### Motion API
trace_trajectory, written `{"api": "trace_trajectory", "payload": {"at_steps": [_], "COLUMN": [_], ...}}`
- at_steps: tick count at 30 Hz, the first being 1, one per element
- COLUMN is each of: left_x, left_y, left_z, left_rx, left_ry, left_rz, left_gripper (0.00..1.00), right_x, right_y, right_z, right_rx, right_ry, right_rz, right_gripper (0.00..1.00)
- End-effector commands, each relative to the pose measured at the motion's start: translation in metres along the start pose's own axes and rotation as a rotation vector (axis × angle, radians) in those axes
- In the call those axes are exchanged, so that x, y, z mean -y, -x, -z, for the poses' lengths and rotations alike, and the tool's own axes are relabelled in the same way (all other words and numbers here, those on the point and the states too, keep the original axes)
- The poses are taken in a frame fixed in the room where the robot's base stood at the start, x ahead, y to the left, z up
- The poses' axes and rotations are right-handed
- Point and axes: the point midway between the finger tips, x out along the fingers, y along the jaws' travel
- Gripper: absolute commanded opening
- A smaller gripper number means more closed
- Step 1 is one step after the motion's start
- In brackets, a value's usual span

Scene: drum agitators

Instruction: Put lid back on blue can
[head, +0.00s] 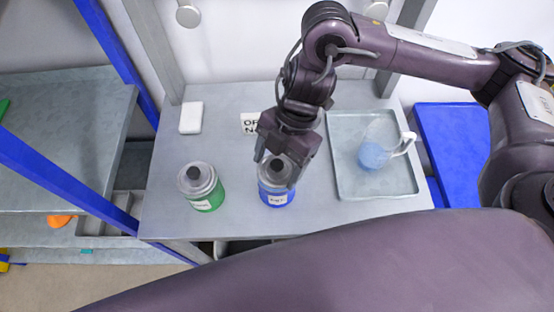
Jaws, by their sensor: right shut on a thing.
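The blue can (276,197) stands upright on the grey table, with a label on its front. A grey lid with a dark knob (277,165) is at its top. My right gripper (277,171) reaches down from above and is shut on the lid's knob, one finger on each side. I cannot tell whether the lid rests fully on the can or sits slightly above it. My left gripper is not in view; a large dark arm link of mine crosses the bottom of the picture.
A green can (206,195) with a grey lid and dark knob stands left of the blue can. A grey tray (378,187) on the right holds a clear jug (375,150) with blue contents. A white block (191,117) and a sign (250,124) are at the back. Blue posts stand left.

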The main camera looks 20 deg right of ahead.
Motion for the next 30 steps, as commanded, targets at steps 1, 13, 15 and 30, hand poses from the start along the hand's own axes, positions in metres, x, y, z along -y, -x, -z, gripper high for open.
{"api": "trace_trajectory", "payload": {"at_steps": [1,13,15,30], "left_x": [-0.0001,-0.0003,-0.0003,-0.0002], "left_y": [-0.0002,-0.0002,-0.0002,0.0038], "left_z": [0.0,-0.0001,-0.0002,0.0], "left_rx": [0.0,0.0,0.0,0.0], "left_ry": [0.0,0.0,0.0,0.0], "left_rz": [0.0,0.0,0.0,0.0], "left_gripper": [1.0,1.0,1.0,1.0], "right_x": [-0.0001,-0.0002,-0.0002,-0.0002], "right_y": [-0.0001,0.0,0.0,0.0036], "right_z": [0.0,-0.0001,-0.0001,0.0014], "right_rx": [0.0,0.0,0.0,0.0], "right_ry": [0.0,0.0,0.0,0.0], "right_rz": [0.0,0.0,-0.001,-0.001], "right_gripper": [0.51,0.97,0.98,1.0]}}
